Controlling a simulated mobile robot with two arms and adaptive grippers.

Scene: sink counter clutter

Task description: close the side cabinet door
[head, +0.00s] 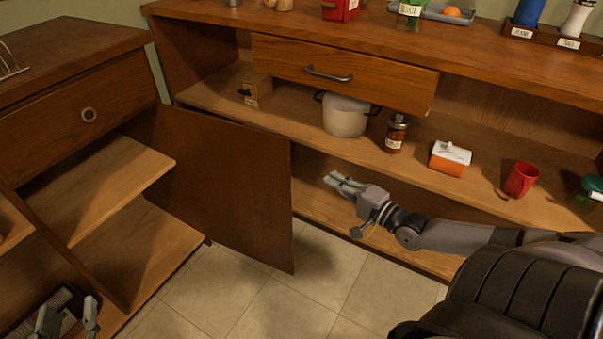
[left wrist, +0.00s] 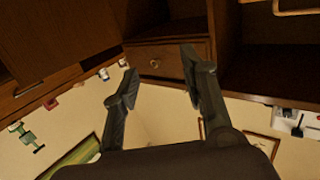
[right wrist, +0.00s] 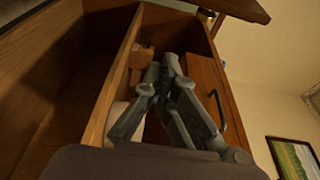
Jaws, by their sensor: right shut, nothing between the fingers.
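The side cabinet (head: 75,105) stands at the left of the head view, with a ring-handled drawer over open shelves. A plain brown door (head: 225,190) stands open beside it, reaching right in front of the main counter's lower part. Its hinge side is partly hidden behind the side cabinet's shelves. My right gripper (head: 345,184) is shut and empty, to the right of the door's free edge and apart from it. Its closed fingers also show in the right wrist view (right wrist: 162,72). My left gripper (head: 69,314) is open and empty at the bottom left, near the side cabinet's lower shelves.
The counter's drawer (head: 340,75) is pulled out. Its middle shelf holds a white pot (head: 345,117), a jar (head: 396,133), an orange-and-white box (head: 449,158) and a red mug (head: 520,180). The tiled floor (head: 275,305) is clear in front of the door.

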